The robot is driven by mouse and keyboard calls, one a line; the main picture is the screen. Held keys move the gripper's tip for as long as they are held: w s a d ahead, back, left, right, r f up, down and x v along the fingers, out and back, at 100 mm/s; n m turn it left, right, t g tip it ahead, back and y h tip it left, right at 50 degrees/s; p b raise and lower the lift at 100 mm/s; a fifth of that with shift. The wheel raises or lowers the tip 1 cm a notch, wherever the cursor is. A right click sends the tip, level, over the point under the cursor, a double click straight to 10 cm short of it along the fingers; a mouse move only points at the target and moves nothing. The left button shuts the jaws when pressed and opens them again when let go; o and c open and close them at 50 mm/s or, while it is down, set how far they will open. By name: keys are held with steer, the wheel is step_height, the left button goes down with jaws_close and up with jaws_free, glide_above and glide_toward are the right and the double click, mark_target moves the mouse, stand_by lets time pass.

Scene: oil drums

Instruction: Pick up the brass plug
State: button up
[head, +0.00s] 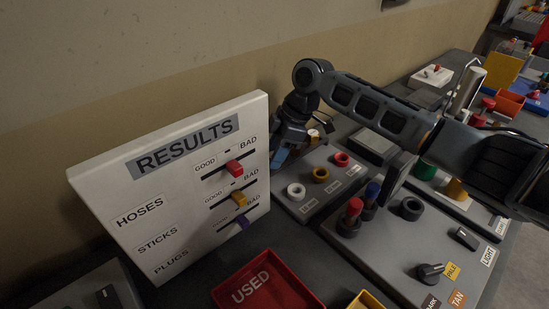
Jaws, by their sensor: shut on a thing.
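My gripper (281,152) reaches down at the left end of the grey block, just behind the right edge of the results board. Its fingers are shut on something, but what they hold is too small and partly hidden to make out. A small pale and brass-coloured piece (313,135) shows just right of the gripper; I cannot tell if it is the brass plug or whether the fingers touch it.
The white results board (120,190) with red, yellow and purple sliders stands close left of the gripper. A red "USED" tray (290,296) lies in front. A grey panel (395,262) with a knob and red and blue sticks is at right. The wall rises behind.

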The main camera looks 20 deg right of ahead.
steer(key=shift+r, duration=0.1)
steer(key=shift+r, duration=0.55)
step_height(320, 180, up, 3)
steer(key=shift+f+b, duration=0.1)
steer(key=shift+b, duration=0.5)
steer(key=s+d+r+b, duration=0.2)
steer(key=s+d+r, duration=0.3)
steer(key=d, duration=0.5)
steer(key=shift+s+a+f+m+t+h+p, duration=0.2)
steer(key=shift+s+a+f+m+t, duration=0.15)
steer(key=shift+s+a+f+m, duration=0.8)
steer(key=shift+s+a+f+m+t+h+p, duration=0.3)
steer(key=shift+a+f+m, duration=0.5)
steer(key=shift+a, duration=0.9)
steer(key=shift+s+a+f+m+t+h, duration=0.1)
steer(key=shift+s+a+f+m+t, duration=0.25)
steer(key=shift+s+a+f+m, duration=0.85)
steer(key=shift+w+a+r, duration=0.25)
steer(key=shift+w+r, duration=0.05)
steer(key=shift+w, duration=0.05)
steer(key=shift+f+b, duration=0.45)
steer(key=shift+f, duration=0.25)
steer(key=shift+f, duration=0.1)
